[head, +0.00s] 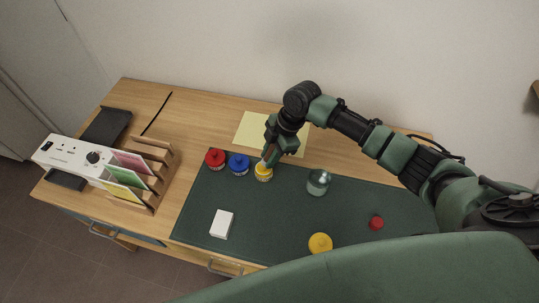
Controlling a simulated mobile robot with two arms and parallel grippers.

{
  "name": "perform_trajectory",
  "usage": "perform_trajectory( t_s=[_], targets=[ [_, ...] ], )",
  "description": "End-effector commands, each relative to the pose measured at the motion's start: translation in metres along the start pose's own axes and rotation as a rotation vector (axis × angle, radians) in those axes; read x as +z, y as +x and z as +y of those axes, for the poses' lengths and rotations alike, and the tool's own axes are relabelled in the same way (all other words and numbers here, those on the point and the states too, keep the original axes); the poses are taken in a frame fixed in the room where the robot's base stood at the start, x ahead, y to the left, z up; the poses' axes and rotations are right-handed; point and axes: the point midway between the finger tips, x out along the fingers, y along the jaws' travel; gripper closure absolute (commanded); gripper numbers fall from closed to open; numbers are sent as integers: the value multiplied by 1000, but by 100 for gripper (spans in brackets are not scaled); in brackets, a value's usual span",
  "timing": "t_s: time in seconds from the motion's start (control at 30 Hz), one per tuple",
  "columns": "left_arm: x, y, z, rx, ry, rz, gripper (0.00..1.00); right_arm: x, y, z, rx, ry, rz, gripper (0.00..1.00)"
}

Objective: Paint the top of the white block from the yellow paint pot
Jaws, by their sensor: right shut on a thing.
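The white block (221,224) lies at the front left of the dark green mat. The yellow paint pot (263,174) stands near the mat's back edge, beside the blue pot. My right gripper (268,153) is right above the yellow pot, pointing down. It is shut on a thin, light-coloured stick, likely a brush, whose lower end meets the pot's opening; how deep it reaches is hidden. The block's top looks plain white. My left gripper is not in view.
A red pot (215,157) and a blue pot (239,163) stand left of the yellow one. A glass jar (318,182), a round yellow piece (320,243) and a small red piece (376,222) are on the mat (270,220). A wooden rack (160,175) stands left.

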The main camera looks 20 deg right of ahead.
Motion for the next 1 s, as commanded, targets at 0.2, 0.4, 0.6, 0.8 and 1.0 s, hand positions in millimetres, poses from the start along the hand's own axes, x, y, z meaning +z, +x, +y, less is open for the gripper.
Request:
perform_trajectory(
  t_s=[0.2,0.4,0.6,0.8,1.0],
  targets=[
    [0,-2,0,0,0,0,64,0,0,-2,-5,1,-2,100],
    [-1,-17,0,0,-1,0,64,-5,-15,0,-3,1,-1,100],
    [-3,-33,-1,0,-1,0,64,-11,-31,1,-2,1,-1,100],
    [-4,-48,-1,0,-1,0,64,-17,-47,2,-2,1,-1,100],
    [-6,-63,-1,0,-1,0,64,-22,-62,3,-1,0,-1,100]
  ],
)
